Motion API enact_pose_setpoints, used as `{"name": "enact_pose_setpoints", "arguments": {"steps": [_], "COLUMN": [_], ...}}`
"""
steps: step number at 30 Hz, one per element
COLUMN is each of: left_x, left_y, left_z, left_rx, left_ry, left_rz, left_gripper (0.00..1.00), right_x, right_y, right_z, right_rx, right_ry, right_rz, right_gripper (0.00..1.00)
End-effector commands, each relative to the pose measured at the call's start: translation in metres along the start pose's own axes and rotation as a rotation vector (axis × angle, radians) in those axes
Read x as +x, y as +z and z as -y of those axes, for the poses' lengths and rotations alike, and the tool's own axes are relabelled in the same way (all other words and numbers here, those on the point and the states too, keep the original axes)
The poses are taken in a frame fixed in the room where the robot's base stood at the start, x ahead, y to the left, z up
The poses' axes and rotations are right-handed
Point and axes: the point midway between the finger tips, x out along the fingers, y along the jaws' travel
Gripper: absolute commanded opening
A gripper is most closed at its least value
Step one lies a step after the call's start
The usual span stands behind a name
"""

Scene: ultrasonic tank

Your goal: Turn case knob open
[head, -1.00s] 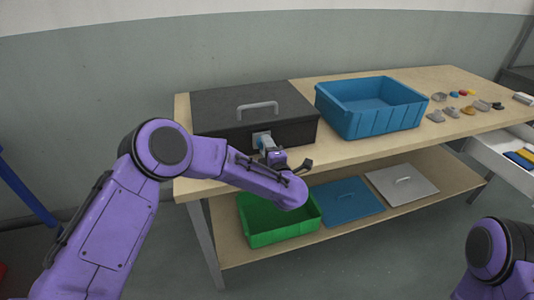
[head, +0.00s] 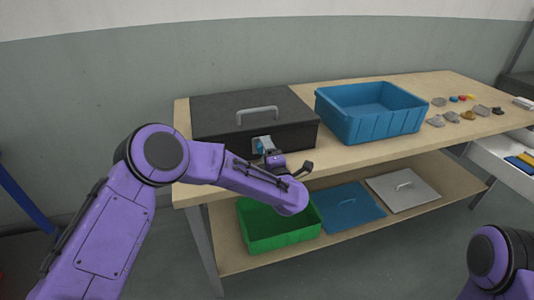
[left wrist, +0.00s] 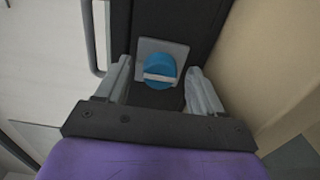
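A black case (head: 215,122) with a grey top handle (head: 257,110) stands shut on the left of the workbench. On its front is a grey plate with a round blue knob (head: 264,145). In the left wrist view the knob (left wrist: 160,70) shows a pale bar across its face. My left gripper (left wrist: 161,82) is open, one finger on each side of the knob, with gaps between fingers and knob. In the head view it is at the case front (head: 268,152), partly hidden by my wrist. My right gripper is out of view; only part of that arm shows at the lower right.
A blue open bin (head: 372,128) stands right of the case on the wooden workbench (head: 440,83), with several small parts farther right. A green bin (head: 265,240), a blue lid (head: 350,210) and a grey lid (head: 390,195) are on the lower shelf. An open drawer is at the right.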

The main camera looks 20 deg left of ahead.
Motion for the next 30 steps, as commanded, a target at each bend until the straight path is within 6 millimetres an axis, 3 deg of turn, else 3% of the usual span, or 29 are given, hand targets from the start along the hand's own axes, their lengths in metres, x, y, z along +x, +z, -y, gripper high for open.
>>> {"name": "enact_pose_setpoints", "arguments": {"steps": [8, 15, 21, 30], "left_x": [-0.011, -0.067, -0.099, -0.105], "left_y": [0.001, 0.001, 0.001, 0.001], "left_z": [0.001, 0.001, 0.001, 0.0], "left_rx": [0.002, 0.002, 0.001, 0.001], "left_ry": [-0.001, 0.001, 0.001, 0.0], "left_rz": [0.003, 0.005, 0.002, 0.0], "left_gripper": [0.68, 0.68, 0.68, 0.68], "right_x": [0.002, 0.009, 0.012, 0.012], "right_y": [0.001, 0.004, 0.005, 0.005], "right_z": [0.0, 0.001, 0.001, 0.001], "right_rx": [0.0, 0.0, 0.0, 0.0], "right_ry": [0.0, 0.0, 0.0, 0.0], "right_rz": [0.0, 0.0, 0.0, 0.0], "right_gripper": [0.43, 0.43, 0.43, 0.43]}}
